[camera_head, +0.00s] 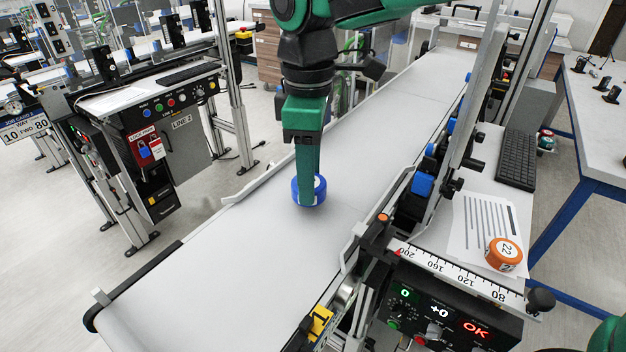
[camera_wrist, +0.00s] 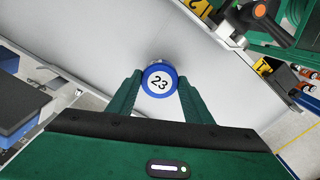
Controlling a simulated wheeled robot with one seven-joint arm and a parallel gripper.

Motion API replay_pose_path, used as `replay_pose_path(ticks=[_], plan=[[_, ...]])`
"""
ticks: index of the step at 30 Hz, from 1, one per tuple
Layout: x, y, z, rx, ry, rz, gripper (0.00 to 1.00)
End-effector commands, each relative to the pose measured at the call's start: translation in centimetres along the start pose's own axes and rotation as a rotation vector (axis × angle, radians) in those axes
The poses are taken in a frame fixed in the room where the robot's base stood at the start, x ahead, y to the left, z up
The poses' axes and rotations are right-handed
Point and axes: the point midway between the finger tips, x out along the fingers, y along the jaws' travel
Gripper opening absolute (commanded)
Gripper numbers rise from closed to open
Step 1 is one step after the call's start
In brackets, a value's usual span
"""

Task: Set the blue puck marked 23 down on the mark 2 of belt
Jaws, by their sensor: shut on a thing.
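The blue puck marked 23 (camera_wrist: 160,79) is between the two fingertips of my gripper (camera_wrist: 158,88) in the wrist view, its white numbered top facing the camera. In the head view the blue puck (camera_head: 300,191) shows partly behind the green finger of my gripper (camera_head: 309,185). My gripper is shut on it over the pale belt (camera_head: 215,262), near the belt's middle. I cannot tell whether the puck touches the belt.
An orange puck marked 22 (camera_head: 503,254) lies on the right side table, by a printed sheet (camera_head: 482,226) and a ruler scale (camera_head: 455,274). A control box (camera_head: 440,318) reads 0, +0 and OK. Guide rails line the belt. The near belt is clear.

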Motion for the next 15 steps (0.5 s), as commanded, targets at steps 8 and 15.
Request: replay_pose_path(ticks=[8,15], plan=[[2.0,0.0,0.0,0.0,0.001,0.0,0.22],[2.3,0.1,0.1,0.002,0.0,0.0,0.22]])
